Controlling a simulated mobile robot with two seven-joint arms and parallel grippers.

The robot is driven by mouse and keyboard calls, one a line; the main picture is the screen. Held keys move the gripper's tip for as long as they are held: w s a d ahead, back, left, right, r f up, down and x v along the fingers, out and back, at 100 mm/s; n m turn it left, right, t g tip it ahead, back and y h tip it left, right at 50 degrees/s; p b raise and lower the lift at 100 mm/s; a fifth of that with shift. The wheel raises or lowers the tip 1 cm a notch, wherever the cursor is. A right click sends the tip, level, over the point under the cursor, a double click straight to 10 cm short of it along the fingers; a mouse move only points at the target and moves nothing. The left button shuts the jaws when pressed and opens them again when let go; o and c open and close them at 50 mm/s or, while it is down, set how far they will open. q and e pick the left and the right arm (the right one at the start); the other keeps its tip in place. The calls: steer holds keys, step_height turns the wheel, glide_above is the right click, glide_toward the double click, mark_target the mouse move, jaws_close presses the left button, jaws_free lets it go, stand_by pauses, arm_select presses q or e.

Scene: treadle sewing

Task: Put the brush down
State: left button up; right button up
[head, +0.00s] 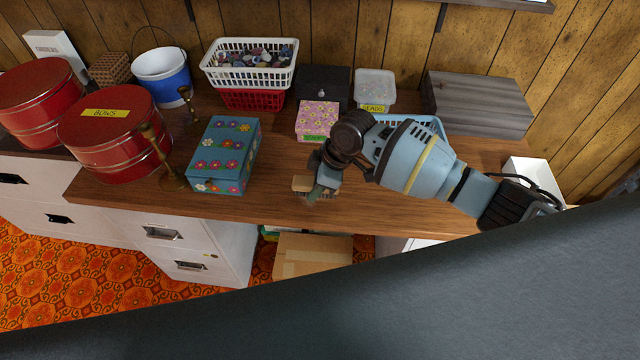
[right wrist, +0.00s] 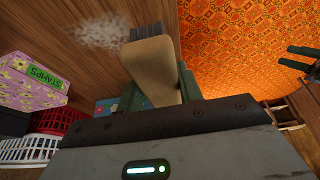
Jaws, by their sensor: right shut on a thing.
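The brush (right wrist: 152,68) has a pale wooden body and dark bristles. My right gripper (right wrist: 160,88) is shut on its wooden body, with one dark green finger on each side. In the right wrist view the bristles point toward the wooden desktop, beside a whitish fuzzy patch (right wrist: 100,31). In the head view the brush (head: 302,183) shows as a small tan block at my right gripper (head: 318,190), over the desk's front edge area. Whether it touches the wood I cannot tell. My left gripper (right wrist: 300,59) shows only at the right wrist view's right edge, its fingers apart.
On the desk (head: 400,212) stand a blue flowered box (head: 225,155), a pink stamps box (head: 318,117), white and red baskets (head: 250,78), a blue basket (head: 428,122) behind my arm and a grey box (head: 478,102). Bare wood lies between the flowered box and my right gripper.

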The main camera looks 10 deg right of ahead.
steer(key=shift+d+r, duration=0.1)
steer(key=s+d+r+m+t+h, duration=0.3)
steer(key=s+d+r+m+h, duration=0.1)
steer(key=s+d+r+m, duration=0.6)
step_height(320, 180, up, 4)
steer(key=s+m, duration=0.2)
steer(key=m, duration=0.2)
steer(key=shift+d+r, duration=0.25)
steer(key=shift+d, duration=0.15)
steer(key=shift+w+a, duration=0.1)
steer(key=shift+w, duration=0.05)
